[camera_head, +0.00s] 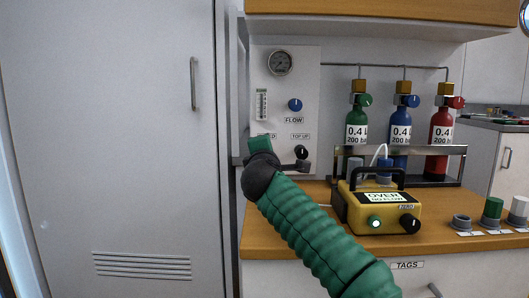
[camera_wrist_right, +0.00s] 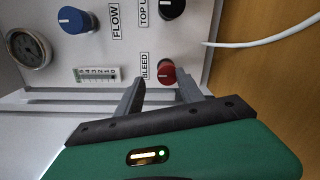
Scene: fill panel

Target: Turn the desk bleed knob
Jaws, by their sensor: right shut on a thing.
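The desk bleed knob (camera_wrist_right: 167,72) is a small red knob beside the BLEED label (camera_wrist_right: 145,67) on the white panel. My right gripper (camera_wrist_right: 162,82) has its two grey fingers on either side of the knob, shut on it. In the head view my green right arm reaches up to the panel, and the right gripper (camera_head: 260,147) covers the knob and part of its label. My left gripper is not in view.
Blue FLOW knob (camera_head: 295,105), black TOP UP knob (camera_head: 302,152) and round gauge (camera_head: 280,62) share the panel. A yellow meter (camera_head: 381,210) reading OVER, NO FLOW stands on the wooden desk. Green, blue and red cylinders (camera_head: 440,130) stand behind a rail.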

